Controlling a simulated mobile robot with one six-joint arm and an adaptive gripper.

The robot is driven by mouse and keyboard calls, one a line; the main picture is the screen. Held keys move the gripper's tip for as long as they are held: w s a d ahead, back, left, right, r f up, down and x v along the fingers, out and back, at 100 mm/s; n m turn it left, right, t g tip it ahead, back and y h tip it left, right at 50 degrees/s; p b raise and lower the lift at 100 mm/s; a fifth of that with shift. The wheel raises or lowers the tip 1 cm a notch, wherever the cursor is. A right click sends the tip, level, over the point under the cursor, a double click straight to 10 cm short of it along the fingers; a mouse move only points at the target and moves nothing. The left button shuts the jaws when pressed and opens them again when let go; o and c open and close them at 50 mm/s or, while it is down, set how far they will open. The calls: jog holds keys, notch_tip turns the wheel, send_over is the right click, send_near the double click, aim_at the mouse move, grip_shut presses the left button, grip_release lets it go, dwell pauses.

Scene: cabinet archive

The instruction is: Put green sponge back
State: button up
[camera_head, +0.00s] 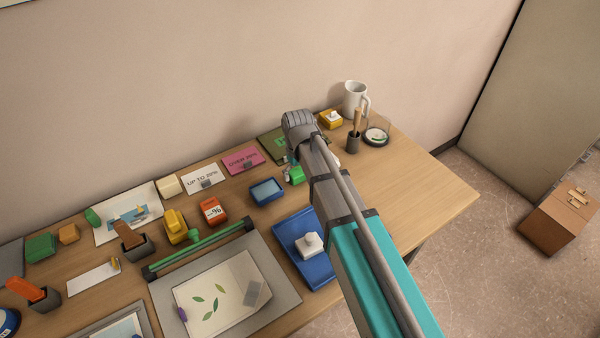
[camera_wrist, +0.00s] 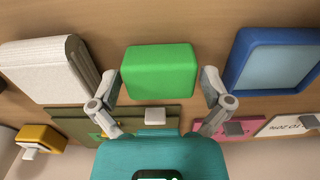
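The green sponge (camera_wrist: 160,72) lies on the wooden desk in the middle of the wrist view. My gripper (camera_wrist: 160,80) is open, with one finger to the left of the sponge and one to the right. Narrow gaps show between the fingers and the sponge, so it does not look held. In the head view a small part of the green sponge (camera_head: 297,175) shows beside my arm, which hides the rest and most of the gripper.
A blue tray (camera_wrist: 233,62) lies right of the sponge and a white ribbed block (camera_wrist: 40,70) lies left. A pink card (camera_head: 244,161) and a green card (camera_head: 271,145) are near the wall. A white mug (camera_head: 353,99) stands at the back right. The desk's right end is clear.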

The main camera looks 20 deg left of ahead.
aim_at(298, 171)
jog(key=shift+r, duration=0.15)
notch_tip(298, 171, up, 12)
jog(key=p, duration=1.2)
dwell(0.4)
dwell(0.8)
jog(key=s+d+m, duration=0.2)
jog(key=d+m, duration=0.3)
jog(key=d, duration=1.3)
jog(key=s+d+m, duration=0.3)
jog(key=d+m, duration=0.2)
jog(key=d, duration=1.4)
jog(key=shift+s, duration=0.3)
dwell(0.9)
